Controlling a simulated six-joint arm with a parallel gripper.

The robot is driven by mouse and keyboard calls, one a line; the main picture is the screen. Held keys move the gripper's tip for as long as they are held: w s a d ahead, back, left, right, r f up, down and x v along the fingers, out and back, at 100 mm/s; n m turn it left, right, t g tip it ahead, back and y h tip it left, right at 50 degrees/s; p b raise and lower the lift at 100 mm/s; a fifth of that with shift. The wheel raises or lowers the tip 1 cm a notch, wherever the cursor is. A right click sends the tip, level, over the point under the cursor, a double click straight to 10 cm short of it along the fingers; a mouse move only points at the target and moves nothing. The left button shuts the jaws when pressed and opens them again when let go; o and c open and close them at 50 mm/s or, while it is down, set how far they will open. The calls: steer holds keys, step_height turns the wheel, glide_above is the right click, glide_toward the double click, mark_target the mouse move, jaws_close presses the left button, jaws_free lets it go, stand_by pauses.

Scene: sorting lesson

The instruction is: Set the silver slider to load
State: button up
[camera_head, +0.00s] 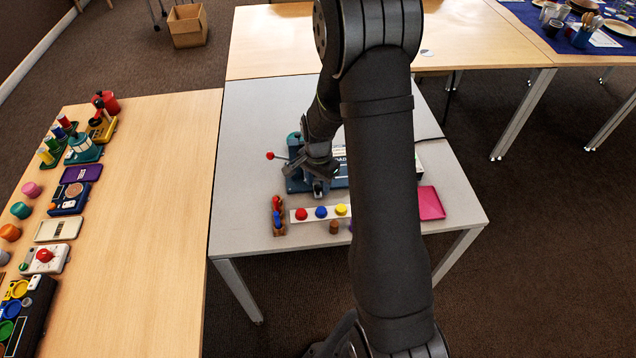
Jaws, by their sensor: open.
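A dark blue device (296,184) stands on the grey table, largely covered by my arm. Part of a pale label with lettering shows just right of my gripper, too small to read fully. My gripper (318,186) is open and low over the front left part of the device. A small light grey or silver piece shows at its tips; I cannot tell whether it is the silver slider or part of the gripper. The slider's setting and any contact with it cannot be made out.
A red-knobbed lever (270,156) sticks out left of the device. In front are a small wooden rack (279,229), a white strip with coloured buttons (312,216) and a brown peg (334,227). A pink tray (431,203) lies right. The left table (165,200) holds many items.

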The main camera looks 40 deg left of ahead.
steer(key=shift+f, duration=0.35)
steer(key=shift+c, duration=0.4)
jaws_close()
steer(key=w+d, duration=0.6)
steer(key=shift+o, duration=0.4)
jaws_free()
steer(key=shift+r, duration=0.1)
